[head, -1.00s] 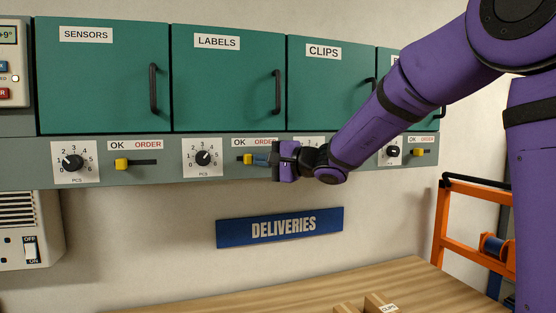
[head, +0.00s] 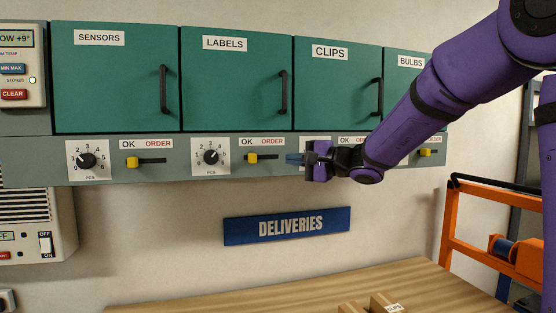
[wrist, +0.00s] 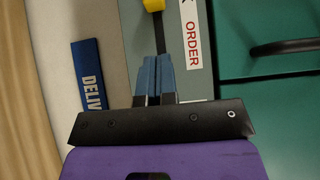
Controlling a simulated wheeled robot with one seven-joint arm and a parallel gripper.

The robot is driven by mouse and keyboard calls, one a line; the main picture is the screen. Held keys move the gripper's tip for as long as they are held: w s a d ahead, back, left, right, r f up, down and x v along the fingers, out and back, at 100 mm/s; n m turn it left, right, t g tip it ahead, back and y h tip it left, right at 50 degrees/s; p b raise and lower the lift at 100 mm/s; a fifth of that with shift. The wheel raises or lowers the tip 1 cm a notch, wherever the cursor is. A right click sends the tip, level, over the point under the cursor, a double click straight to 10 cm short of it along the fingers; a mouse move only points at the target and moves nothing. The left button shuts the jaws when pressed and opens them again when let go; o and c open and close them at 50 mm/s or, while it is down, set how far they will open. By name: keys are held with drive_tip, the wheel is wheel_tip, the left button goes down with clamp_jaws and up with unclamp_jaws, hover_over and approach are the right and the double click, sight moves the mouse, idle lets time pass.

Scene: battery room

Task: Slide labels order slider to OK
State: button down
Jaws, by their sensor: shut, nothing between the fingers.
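The labels order slider has a yellow knob (head: 251,157) at the left end of its dark slot, under the word OK, below the green LABELS door (head: 236,87). My gripper (head: 290,158) is shut and empty, to the right of the knob and apart from it, near the clips dial plate. In the wrist view my closed blue fingertips (wrist: 157,62) point along the slot towards the yellow knob (wrist: 153,5), which is cut by the top edge. The ORDER text (wrist: 192,42) lies beside the slot there.
The sensors slider (head: 133,161) and labels dial (head: 210,157) are to the left. Door handles (head: 283,92) stick out above the strip. A blue DELIVERIES sign (head: 287,226) hangs below, over a wooden table (head: 250,293). An orange frame (head: 452,225) stands at the right.

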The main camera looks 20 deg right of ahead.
drive_tip(key=v, duration=0.6)
drive_tip(key=shift+d, duration=0.15)
drive_tip(key=s+a+f+n+g+h, duration=0.2)
drive_tip(key=s+a+f+n+g, duration=0.15)
drive_tip(key=s, duration=0.55)
drive_tip(key=s+a+f+n+g+h, duration=0.15)
drive_tip(key=s+g, duration=0.25)
drive_tip(key=s, duration=0.4)
drive_tip(key=s+d+f+n+h, duration=0.2)
drive_tip(key=s+d+f+h, duration=0.1)
drive_tip(key=s, duration=0.4)
drive_tip(key=s+d+f+n+h, duration=0.2)
drive_tip(key=s+d+f+h, duration=0.1)
drive_tip(key=s+h, duration=0.3)
drive_tip(key=shift+s+d+f, duration=0.25)
drive_tip(key=shift+s+d, duration=0.5)
drive_tip(key=shift+s, duration=0.05)
